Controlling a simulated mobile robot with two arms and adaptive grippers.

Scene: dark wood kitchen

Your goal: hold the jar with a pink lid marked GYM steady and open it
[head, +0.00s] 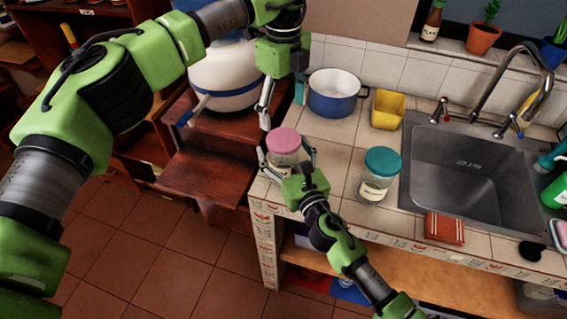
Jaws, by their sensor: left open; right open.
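The jar with a pink lid (284,141) stands upright near the left end of the tiled counter. The lid is on the jar. Any marking on its glass is hidden or too small to read. My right gripper (287,163) is open, with its fingers reaching around the near side of the jar; I cannot tell whether they touch it. My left gripper (281,106) is open and points down from above, just behind the pink lid. One of its fingers hangs left of the lid.
A jar with a teal lid (382,161) stands to the right. Behind are a blue pot (336,99) and a yellow container (388,108). The counter's left edge is close to the pink-lidded jar.

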